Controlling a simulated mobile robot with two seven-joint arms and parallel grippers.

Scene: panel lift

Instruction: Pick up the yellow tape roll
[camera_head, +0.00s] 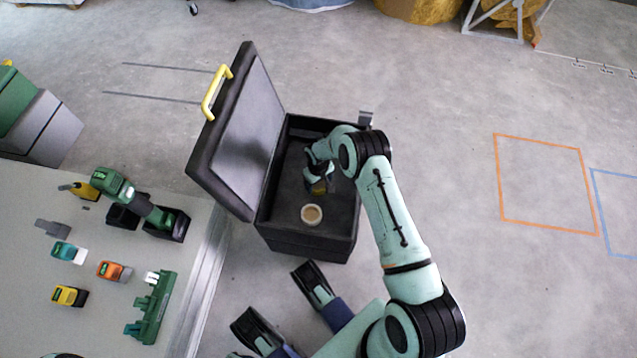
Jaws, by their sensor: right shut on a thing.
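The yellow tape roll (320,188) shows as a small yellowish patch at the fingertips of my right gripper (319,182), inside the open black toolbox (305,246). My right arm reaches in from the lower right. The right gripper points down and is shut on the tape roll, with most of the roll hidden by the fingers. I cannot tell whether the roll touches the toolbox floor.
A pale roll with a tan centre (311,214) lies in the toolbox near its front wall. The lid (240,130) stands open at the left. A grey table (120,270) holds a green drill (115,184) and several small tools.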

